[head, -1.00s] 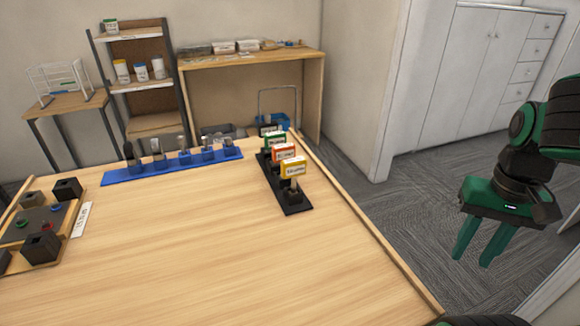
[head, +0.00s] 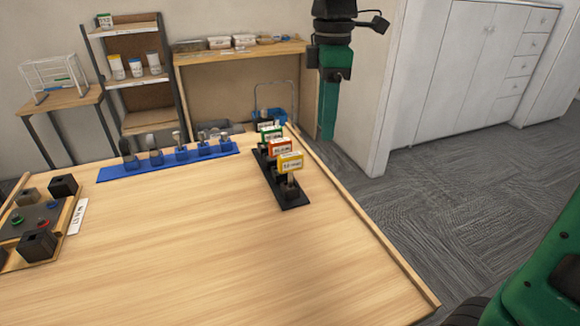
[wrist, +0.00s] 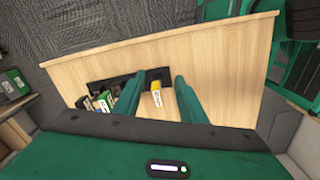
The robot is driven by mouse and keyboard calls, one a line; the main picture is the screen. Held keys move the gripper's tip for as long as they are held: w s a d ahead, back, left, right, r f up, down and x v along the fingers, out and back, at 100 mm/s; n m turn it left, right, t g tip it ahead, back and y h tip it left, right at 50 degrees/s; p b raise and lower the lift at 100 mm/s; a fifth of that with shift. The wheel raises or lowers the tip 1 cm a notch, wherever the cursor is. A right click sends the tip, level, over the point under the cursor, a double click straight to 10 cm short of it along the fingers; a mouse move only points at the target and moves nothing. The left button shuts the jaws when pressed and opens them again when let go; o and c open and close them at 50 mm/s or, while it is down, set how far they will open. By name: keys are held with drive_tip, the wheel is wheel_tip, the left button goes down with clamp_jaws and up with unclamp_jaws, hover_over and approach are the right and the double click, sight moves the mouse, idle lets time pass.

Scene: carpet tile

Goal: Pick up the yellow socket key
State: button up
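The yellow socket key (head: 290,163) stands upright at the near end of a black rack (head: 294,202) on the table, its yellow tag bearing a white label. In the wrist view, the yellow key (wrist: 157,87) shows between and below my fingers. My gripper (head: 328,136) hangs pointing down, above and to the right of the rack in the head view, apart from the key. In the wrist view, the fingers of my gripper (wrist: 158,77) are spread with nothing held. The key's lower end is partly hidden in its holder.
Orange (head: 281,146) and green (head: 270,132) tagged keys stand close behind the yellow one. A blue rack (head: 112,175) with several dark tools lies further left. A board with black blocks (head: 38,245) is at the left edge. The table's middle is clear.

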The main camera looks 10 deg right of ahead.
drive_tip(key=a+n, duration=0.1)
drive_tip(key=a, duration=0.1)
drive_tip(key=a+r+n, duration=0.1)
drive_tip(key=a, duration=0.1)
drive_tip(key=w+a+n, duration=0.1)
drive_tip(key=a+n, duration=0.1)
drive_tip(key=shift+a+r, duration=0.3)
drive_tip(key=shift+a, duration=0.05)
hover_over(290, 154)
wheel_tip(290, 154, down, 4)
drive_tip(key=shift+w+d+f, duration=0.15)
drive_tip(key=shift+s+f, duration=0.2)
drive_tip(key=shift+f, duration=2.85)
clamp_jaws()
